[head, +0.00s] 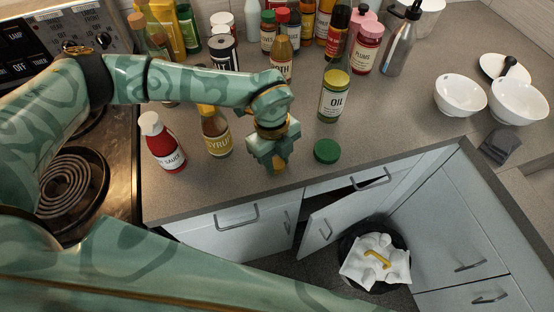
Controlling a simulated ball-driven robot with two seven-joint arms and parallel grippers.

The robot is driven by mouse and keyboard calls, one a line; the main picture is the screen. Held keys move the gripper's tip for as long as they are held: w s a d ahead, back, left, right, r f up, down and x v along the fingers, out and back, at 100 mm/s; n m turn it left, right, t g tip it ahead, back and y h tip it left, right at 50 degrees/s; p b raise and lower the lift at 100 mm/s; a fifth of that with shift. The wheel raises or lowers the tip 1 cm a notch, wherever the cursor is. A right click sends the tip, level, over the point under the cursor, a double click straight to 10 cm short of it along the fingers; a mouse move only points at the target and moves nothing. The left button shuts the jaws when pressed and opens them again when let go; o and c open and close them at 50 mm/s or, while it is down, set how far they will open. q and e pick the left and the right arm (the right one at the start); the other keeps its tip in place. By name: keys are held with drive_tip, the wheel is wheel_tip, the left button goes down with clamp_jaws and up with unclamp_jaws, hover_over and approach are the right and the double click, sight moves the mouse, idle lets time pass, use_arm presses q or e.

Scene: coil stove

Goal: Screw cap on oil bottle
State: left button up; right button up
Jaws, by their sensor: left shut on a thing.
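The oil bottle (333,102) stands upright on the counter, with a pale "OIL" label and a yellow-green band above it. A round green cap (327,151) lies on the counter in front of it, near the counter edge. My left gripper (276,166) points down, left of the green cap and front-left of the bottle, apart from both. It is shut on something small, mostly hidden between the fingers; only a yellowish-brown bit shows. My right gripper is not in view.
The syrup bottle (216,135) and a red sauce bottle (161,142) stand left of my gripper. Several bottles and jars crowd the back. A cabinet door (325,222) hangs open below. Counter right of the oil bottle is clear.

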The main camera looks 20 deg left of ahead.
use_arm(q)
drive_tip(key=shift+r, duration=0.65)
drive_tip(key=s+d+r, duration=0.2)
drive_tip(key=s+r, duration=0.4)
drive_tip(key=s+d+r+p, duration=0.1)
drive_tip(key=s+d+r, duration=0.2)
drive_tip(key=s+r, duration=0.2)
drive_tip(key=shift+s+d+r, duration=0.25)
drive_tip(key=shift+s+r, duration=0.1)
drive_tip(key=shift+s, duration=0.6)
